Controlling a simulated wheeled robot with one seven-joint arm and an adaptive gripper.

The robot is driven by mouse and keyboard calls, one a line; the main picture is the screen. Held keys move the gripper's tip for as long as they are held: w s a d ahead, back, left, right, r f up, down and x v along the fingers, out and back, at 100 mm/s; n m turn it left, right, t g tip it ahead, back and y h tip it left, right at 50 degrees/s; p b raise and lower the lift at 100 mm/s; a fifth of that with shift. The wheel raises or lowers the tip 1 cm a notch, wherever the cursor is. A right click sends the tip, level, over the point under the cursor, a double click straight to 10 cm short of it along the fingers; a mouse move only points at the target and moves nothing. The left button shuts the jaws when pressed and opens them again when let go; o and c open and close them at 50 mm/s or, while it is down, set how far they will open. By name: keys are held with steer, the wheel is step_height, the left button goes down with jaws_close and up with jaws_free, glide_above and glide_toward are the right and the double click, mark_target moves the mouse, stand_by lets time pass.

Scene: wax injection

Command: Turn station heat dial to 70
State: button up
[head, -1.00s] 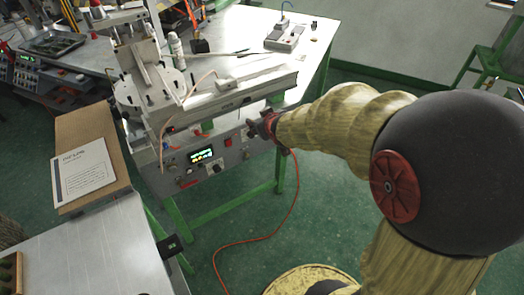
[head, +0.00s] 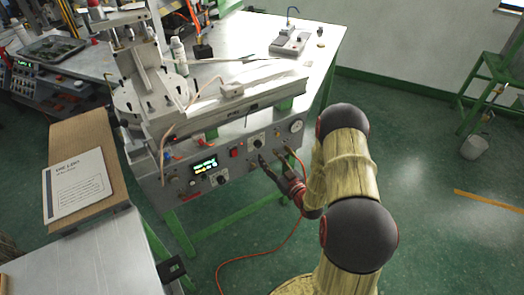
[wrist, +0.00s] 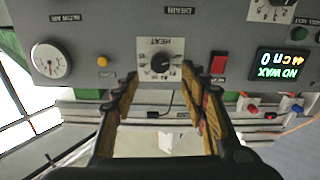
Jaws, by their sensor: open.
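The heat dial (wrist: 161,64) is a black round knob on a white scale plate marked HEAT, upside down near the middle of the wrist view. It also shows on the station's grey front panel in the head view (head: 257,142). Its pointer reading is too small to tell. My gripper (wrist: 164,80) is open, with one finger on each side of the knob's lower part in the wrist view. Whether the fingertips touch the knob or stop short of it, I cannot tell. In the head view my gripper (head: 266,160) is at the panel, just below the dial.
Around the dial are a pressure gauge (wrist: 51,61), a yellow button (wrist: 103,61), a red switch (wrist: 218,63) and a lit display (wrist: 282,64) reading NO WAX. A second dial (head: 219,178) sits below the display. An orange hose (head: 297,215) hangs below the panel.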

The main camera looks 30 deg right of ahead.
mark_target(259, 146)
steer(key=w+b, duration=0.1)
steer(key=w, duration=0.5)
steer(key=shift+w+a+b, duration=0.1)
steer(key=shift+a+b, duration=0.05)
steer(key=shift+b, duration=0.15)
steer(key=shift+c, duration=1.1)
jaws_close()
